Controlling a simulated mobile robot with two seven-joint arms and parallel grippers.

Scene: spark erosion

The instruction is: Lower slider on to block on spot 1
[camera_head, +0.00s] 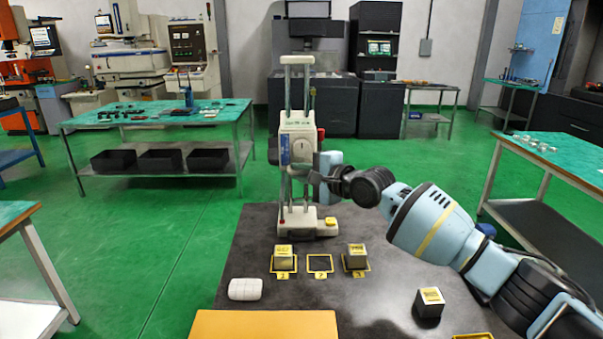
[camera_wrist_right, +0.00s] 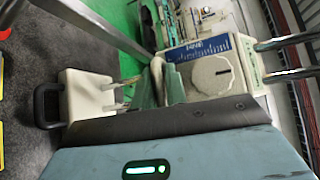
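The height gauge (camera_head: 302,222) stands upright at the back of the dark table, its slider (camera_head: 298,145) with a round dial partway up the two posts. My right gripper (camera_head: 318,178) is at the slider's right side. In the right wrist view its fingers (camera_wrist_right: 160,88) are close together around a narrow pale part of the slider. A block (camera_head: 284,257) sits on the left yellow-framed spot and another (camera_head: 356,257) on the right one. The middle spot (camera_head: 320,263) is empty. The spot numbers are too small to read surely.
A white rounded object (camera_head: 245,289) lies at the left edge. An orange surface (camera_head: 265,325) is at the front. The gauge's base (camera_head: 305,228) is clear of the blocks.

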